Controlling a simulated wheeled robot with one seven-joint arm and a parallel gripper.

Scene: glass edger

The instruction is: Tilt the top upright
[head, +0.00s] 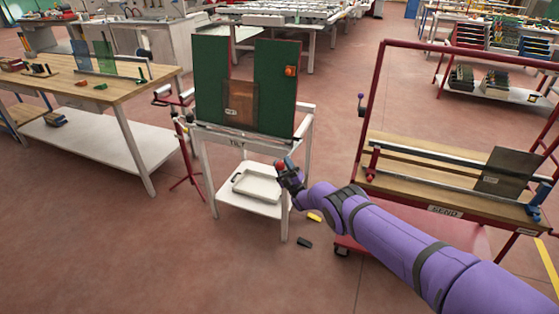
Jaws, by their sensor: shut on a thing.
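The top (274,90) is a green board with a notch in its upper middle. It stands steeply upright on a white stand (215,190). A brown panel (240,102) with a small label sits in the notch, and an orange-red piece (291,71) is on the board's upper right. My gripper (284,167) is low at the stand's right front, below the top's lower edge. It is shut on a small red thing, perhaps a knob or handle; the fingers and my wrist hide most of it. I cannot tell how it joins the top.
A tray (255,185) lies on the stand's lower shelf. A red stand (176,150) is at left, beside a wooden bench (95,88). A red-framed cart (400,195) holding a dark pane is at right. Yellow (314,217) and dark (304,242) pieces lie on the floor.

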